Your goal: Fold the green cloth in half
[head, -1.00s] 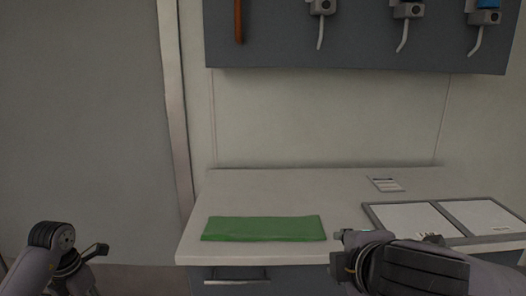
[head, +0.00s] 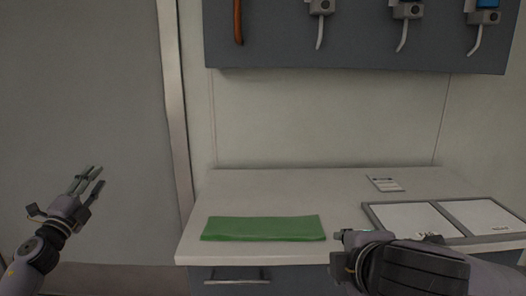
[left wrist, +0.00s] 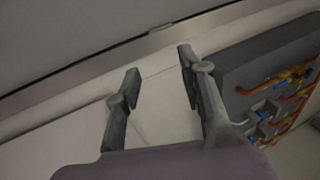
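The green cloth (head: 264,228) lies flat as a wide strip on the counter (head: 300,185), near its front left edge. My left gripper (head: 90,180) is raised at the left of the head view, left of the counter and apart from the cloth. Its fingers are spread and empty; in the left wrist view the open fingers (left wrist: 158,70) have nothing between them. My right gripper (head: 340,248) is low at the counter's front edge, just right of the cloth. Its fingers are mostly hidden by the arm, so its opening is unclear.
A drawer handle (head: 237,281) is below the cloth. The counter's middle is clear.

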